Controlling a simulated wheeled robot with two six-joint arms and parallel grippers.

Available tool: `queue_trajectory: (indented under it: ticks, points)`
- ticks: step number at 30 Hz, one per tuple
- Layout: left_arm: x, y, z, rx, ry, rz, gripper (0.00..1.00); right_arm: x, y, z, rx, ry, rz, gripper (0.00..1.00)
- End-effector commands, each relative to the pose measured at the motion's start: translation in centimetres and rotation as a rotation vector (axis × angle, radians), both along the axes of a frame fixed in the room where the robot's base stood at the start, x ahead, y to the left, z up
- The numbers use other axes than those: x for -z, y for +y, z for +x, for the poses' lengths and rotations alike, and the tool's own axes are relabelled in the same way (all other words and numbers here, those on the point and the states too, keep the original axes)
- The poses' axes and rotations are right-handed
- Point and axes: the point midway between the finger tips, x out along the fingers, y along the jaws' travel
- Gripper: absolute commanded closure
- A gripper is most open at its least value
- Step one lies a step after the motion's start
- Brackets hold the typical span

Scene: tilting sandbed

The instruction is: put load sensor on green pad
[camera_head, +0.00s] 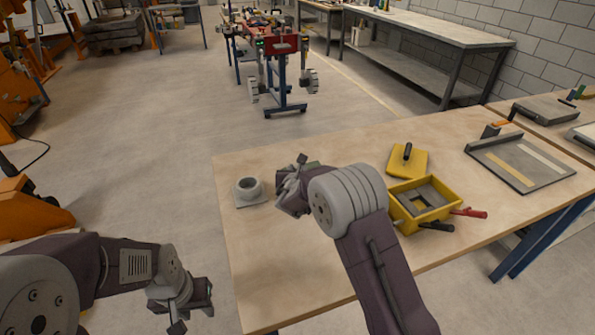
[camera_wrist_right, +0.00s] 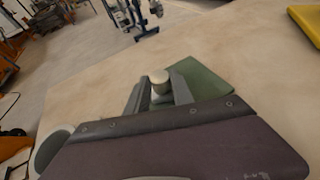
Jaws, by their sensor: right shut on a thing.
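The load sensor (camera_wrist_right: 159,83), a small grey cylinder with a pale round top, is between the fingers of my right gripper (camera_wrist_right: 158,92), which is shut on it. The green pad (camera_wrist_right: 207,80) lies flat on the table just right of the fingers in the right wrist view, partly hidden by them. I cannot tell how high the sensor is above the table or pad. My left gripper (camera_head: 192,314) is open and empty, off the table's left edge.
A grey round socket on a plate (camera_head: 248,190) stands left of my right gripper. To the right are a yellow box (camera_head: 455,187) with tools, a yellow block with a black handle (camera_head: 409,162) and a grey tray (camera_head: 478,152). The table's (camera_head: 300,270) front left is clear.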

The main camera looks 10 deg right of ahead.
Motion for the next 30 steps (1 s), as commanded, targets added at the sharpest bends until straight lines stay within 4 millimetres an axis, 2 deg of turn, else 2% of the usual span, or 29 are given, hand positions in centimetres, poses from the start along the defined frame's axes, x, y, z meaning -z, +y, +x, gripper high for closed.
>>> queue_trajectory:
  ticks: [9, 10, 12, 20, 23, 26, 30]
  points:
    - [0.6, 0.0, 0.0, 0.0, 0.0, 0.0, 0.6, 0.4, 0.0, 0.0, 0.0, -0.002, 0.0, 1.0]
    - [0.5, 0.0, 0.0, 0.0, 0.0, 0.0, 0.6, 0.2, 0.0, 0.0, 0.0, -0.001, 0.0, 0.63]
    - [0.4, 0.0, 0.0, 0.0, 0.0, 0.0, 0.6, 0.2, 0.0, 0.0, 0.0, -0.001, 0.0, 0.5]
    - [0.4, 0.0, 0.0, 0.0, 0.0, 0.0, 0.6, 0.2, 0.0, 0.0, 0.0, 0.0, 0.0, 0.5]
    - [-0.3, 0.0, 0.0, 0.0, 0.0, 0.0, 0.6, -0.4, 0.0, 0.0, 0.0, 0.0, 0.0, 0.5]
    - [0.0, 0.0, 0.0, 0.0, 0.0, 0.0, 0.6, -0.8, 0.4, -1.3, -0.003, 0.0, 0.001, 0.5]
    - [0.0, 0.0, 0.0, 0.0, 0.0, 0.0, 0.6, -2.2, 1.1, -4.6, -0.004, -0.002, -0.001, 0.5]
